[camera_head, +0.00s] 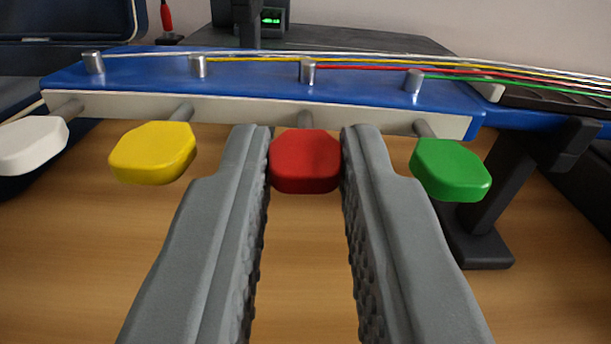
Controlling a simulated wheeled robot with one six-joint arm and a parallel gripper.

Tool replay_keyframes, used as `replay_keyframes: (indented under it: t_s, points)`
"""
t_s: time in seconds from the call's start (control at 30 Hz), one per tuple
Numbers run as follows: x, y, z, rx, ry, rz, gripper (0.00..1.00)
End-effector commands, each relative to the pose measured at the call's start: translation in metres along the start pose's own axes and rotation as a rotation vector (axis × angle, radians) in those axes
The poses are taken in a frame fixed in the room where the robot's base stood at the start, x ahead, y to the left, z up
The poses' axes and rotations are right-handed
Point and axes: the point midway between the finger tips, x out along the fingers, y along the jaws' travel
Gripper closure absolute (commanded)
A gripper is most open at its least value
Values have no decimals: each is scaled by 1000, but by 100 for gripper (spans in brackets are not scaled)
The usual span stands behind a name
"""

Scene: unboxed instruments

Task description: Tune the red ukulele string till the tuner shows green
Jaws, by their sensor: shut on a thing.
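The blue ukulele headstock (140,82) lies across the top of the view, with a pale side edge. Several strings run to the right from metal posts, and the red string (400,68) winds on the third post from the left. Its red tuning peg (306,162) sits between the fingers of my gripper (306,160), which is shut on it at the fingertips. The tuner (271,19) stands behind the headstock. Its small display shows green marks, too small to read.
The yellow peg (153,152) is close left of my gripper and the green peg (450,169) close right. A white peg (32,145) is at far left. A black stand (490,210) supports the neck at right. An open case (70,20) is at upper left.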

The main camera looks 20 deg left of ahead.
Motion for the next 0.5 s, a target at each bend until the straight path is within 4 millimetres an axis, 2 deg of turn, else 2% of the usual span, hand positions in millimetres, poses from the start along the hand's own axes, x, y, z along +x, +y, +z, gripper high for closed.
replay_keyframes:
  t_s: [0.5]
  points:
    - [0, 1, 0, -433, 0, 0, 100]
